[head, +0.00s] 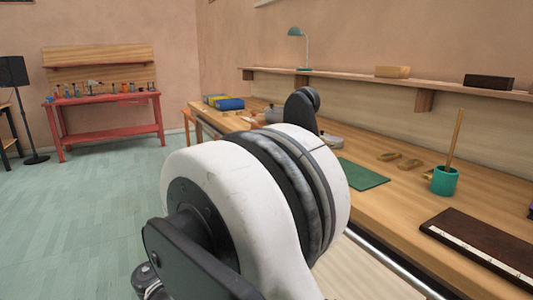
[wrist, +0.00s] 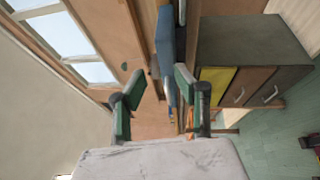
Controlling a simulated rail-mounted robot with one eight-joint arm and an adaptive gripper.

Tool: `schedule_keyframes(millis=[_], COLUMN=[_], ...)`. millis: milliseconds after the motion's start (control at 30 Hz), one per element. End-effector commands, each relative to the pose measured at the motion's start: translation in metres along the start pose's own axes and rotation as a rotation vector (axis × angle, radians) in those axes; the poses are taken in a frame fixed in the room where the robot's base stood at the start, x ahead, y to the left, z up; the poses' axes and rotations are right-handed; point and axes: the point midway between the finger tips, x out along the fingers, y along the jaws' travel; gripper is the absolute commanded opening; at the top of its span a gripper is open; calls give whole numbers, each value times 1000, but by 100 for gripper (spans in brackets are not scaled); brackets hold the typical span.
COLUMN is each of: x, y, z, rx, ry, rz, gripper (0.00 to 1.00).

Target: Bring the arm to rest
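My own arm fills the middle of the head view as a large white and black joint, close to the camera. It hides part of the workbench (head: 405,215) behind it. My gripper (wrist: 158,88) shows in the wrist view with its two green-padded fingers spread apart. Nothing is held between the fingers; only the room behind shows there. The wrist view is strongly tilted, with windows (wrist: 62,38) at the upper left and a dark cabinet (wrist: 250,45) at the right. I cannot make out the fingers in the head view.
The bench holds a green mat (head: 361,174), a teal cup (head: 445,181) with a stick, wooden pieces (head: 410,164) and a dark long board (head: 470,245). A shelf (head: 350,77) runs above. A red table (head: 110,101) stands far left; the floor (head: 80,220) between is clear.

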Motion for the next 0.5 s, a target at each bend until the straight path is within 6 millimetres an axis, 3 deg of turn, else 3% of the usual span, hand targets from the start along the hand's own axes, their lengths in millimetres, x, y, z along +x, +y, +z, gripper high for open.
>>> schedule_keyframes(millis=[267, 500], x=[42, 83], y=[7, 11], z=[34, 91], rx=[17, 66], ry=[-18, -44], rz=[-139, -328], gripper=[30, 30])
